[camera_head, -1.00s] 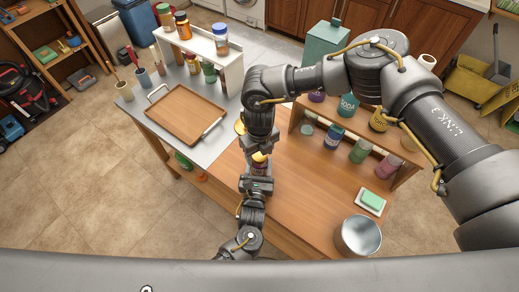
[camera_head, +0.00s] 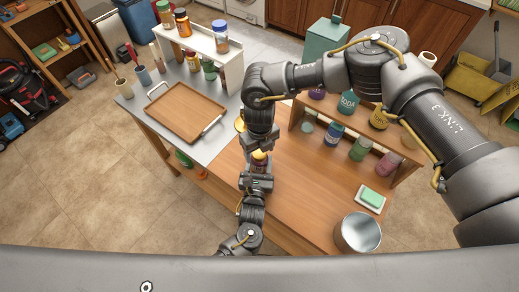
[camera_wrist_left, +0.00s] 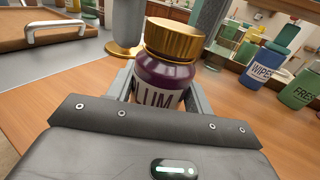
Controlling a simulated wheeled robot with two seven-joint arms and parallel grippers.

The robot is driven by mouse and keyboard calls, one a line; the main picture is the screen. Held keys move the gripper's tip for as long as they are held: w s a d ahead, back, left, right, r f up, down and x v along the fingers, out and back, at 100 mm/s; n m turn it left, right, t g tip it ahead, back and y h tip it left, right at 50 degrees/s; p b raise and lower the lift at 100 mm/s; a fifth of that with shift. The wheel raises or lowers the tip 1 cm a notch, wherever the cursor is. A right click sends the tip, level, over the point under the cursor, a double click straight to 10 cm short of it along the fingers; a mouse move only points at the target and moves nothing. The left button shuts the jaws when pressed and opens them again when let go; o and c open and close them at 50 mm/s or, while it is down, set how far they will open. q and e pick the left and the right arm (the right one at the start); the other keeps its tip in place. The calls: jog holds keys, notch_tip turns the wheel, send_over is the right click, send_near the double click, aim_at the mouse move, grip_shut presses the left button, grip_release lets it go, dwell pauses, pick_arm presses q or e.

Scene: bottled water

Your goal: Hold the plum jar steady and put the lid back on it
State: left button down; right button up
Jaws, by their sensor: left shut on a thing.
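The plum jar (camera_wrist_left: 160,80), dark purple with a white label, stands upright between the fingers of my left gripper (camera_wrist_left: 157,95), which is shut on it. A gold lid (camera_wrist_left: 172,40) sits on the jar's mouth; whether it is fully seated I cannot tell. In the head view the gold lid (camera_head: 259,155) shows just below my right gripper (camera_head: 259,146), above the left gripper. The right gripper's fingers are mostly hidden by its own wrist, so its opening and contact with the lid cannot be seen.
A wooden tray (camera_head: 187,113) lies on the grey counter at left. A wooden rack with several bottles (camera_wrist_left: 262,67) stands at right. A metal bucket (camera_head: 357,234) and a green soap block (camera_head: 372,198) are at the front right. The wooden tabletop between is clear.

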notch_tip(320, 180, up, 12)
dwell(0.7)
pick_arm(q)
jog(key=c, duration=0.5)
grip_release()
jog(key=s, duration=0.3)
jog(key=s+a, duration=0.1)
jog(key=s, duration=0.6)
jog(key=shift+s+a, duration=0.2)
jog(key=shift+s, duration=0.2)
pick_arm(e)
jog(key=shift+f, duration=0.1)
